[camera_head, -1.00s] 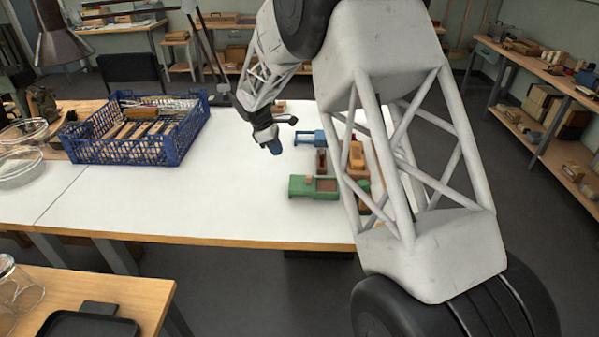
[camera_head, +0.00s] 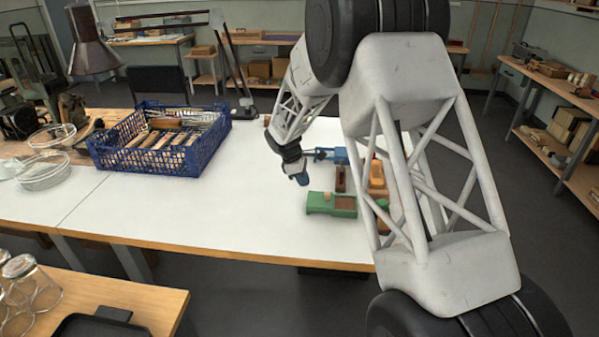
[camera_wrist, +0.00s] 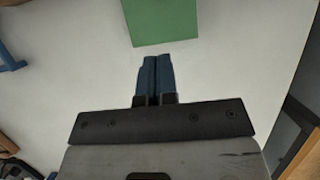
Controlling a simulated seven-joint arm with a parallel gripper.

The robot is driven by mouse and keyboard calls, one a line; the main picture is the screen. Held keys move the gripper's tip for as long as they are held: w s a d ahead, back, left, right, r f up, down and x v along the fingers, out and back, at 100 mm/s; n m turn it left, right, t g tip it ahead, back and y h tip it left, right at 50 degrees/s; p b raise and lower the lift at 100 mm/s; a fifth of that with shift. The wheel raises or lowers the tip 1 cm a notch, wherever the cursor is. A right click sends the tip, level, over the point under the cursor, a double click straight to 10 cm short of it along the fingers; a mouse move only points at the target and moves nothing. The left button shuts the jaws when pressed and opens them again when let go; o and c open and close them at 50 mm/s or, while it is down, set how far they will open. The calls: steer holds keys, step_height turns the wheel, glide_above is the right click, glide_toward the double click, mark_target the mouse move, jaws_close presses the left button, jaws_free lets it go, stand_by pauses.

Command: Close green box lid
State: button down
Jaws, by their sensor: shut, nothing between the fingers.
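The green box (camera_head: 340,207) sits on the white table, right of its middle. It is long and low, with a brownish area showing in its top at the right and a small tan piece on its left part. I cannot tell how far its lid is open. My gripper (camera_head: 303,180) is just behind and left of the box, pointing down, its blue fingers shut and empty. In the wrist view the shut fingertips (camera_wrist: 154,60) point at a flat green surface of the box (camera_wrist: 160,18), with a small gap of white table between them.
A blue piece (camera_head: 328,154), a dark brown block (camera_head: 340,178) and an orange block (camera_head: 377,175) stand behind the box. A blue crate (camera_head: 150,157) of wooden-handled items stands at the left. The white table (camera_head: 200,215) between is clear. My arm hides the right part.

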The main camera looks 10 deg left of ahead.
mark_target(318, 198)
steer(key=x, duration=0.3)
steer(key=shift+d+f, duration=0.15)
steer(key=shift+d, duration=1.95)
steer(key=d, duration=0.9)
steer(key=shift+d+f, duration=0.1)
steer(key=shift+d, duration=0.3)
